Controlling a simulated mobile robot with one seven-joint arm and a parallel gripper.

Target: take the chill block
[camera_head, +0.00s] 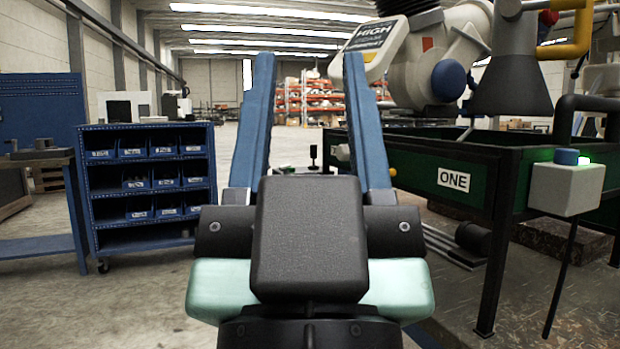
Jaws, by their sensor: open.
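My gripper (309,57) reaches forward through the middle of the view. Its two long blue fingers stand wide apart. I cannot make out a chill block anywhere in this view. My gripper's dark body and pale green sides cover the lower middle and hide what lies behind them.
A green-walled bench (413,171) on dark legs, labelled ONE, stands at the right. A control box (566,190) with a green light is at its corner. A large robot arm (418,62) is above. A blue bin rack (150,215) stands left; concrete floor lies between.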

